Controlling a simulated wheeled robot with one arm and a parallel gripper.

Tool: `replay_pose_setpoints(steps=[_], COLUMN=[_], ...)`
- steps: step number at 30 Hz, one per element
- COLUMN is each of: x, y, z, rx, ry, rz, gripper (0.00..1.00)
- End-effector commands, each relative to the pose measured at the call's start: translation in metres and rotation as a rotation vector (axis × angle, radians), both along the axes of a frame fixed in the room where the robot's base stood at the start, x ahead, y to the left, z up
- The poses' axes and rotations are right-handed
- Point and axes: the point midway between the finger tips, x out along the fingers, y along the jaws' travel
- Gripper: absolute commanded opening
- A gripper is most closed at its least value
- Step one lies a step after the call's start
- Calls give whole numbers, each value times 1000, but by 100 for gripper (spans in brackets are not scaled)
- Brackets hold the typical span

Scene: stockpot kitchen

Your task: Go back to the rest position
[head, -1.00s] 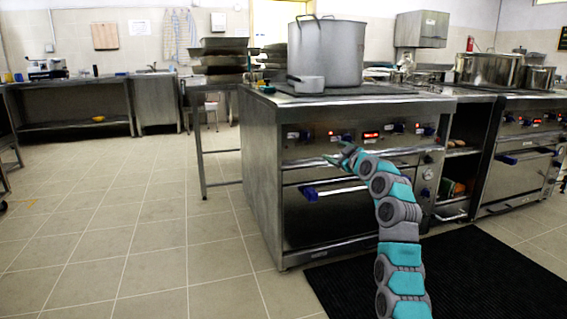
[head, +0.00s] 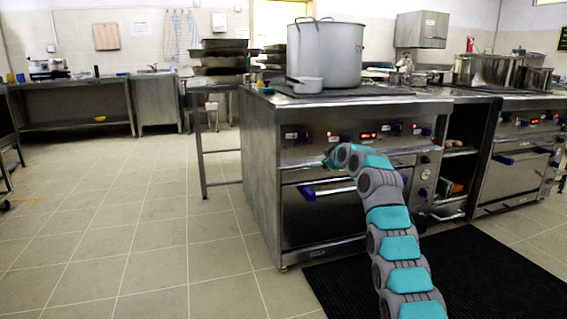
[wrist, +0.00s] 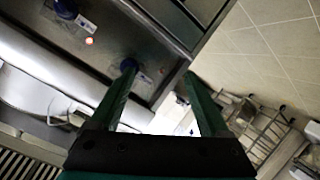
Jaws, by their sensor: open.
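My gripper (head: 330,158) is at the end of my teal and grey arm, in front of the stove's control panel in the head view. In the wrist view my gripper (wrist: 158,80) shows two green fingers spread apart with nothing between them. The stove (head: 262,165) stands just beyond it, with knobs, red lights and an oven door. In the wrist view the stove front (wrist: 150,45) fills the left and upper part, close to the fingers. Whether any part touches it I cannot tell.
A large stockpot (head: 330,55) and a small saucepan (head: 305,85) stand on the stove top. A black mat (head: 470,280) lies on the floor to the right. A metal side table (head: 203,140) stands left of the stove. The tiled floor (head: 120,230) at left is clear.

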Motion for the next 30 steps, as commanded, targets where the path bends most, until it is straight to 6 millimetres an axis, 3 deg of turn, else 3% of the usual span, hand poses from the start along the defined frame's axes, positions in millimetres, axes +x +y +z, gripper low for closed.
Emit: replay_pose_setpoints(steps=[8, 14, 23, 30], x=[-20, -53, -133, -219], y=[-2, -17, -43, -59], z=[-4, -4, 2, 4], rx=[-54, -66, -48, -6], ry=[209, 347, 535, 675], rz=[-108, -211, -379, -507], gripper=[80, 80, 80, 80])
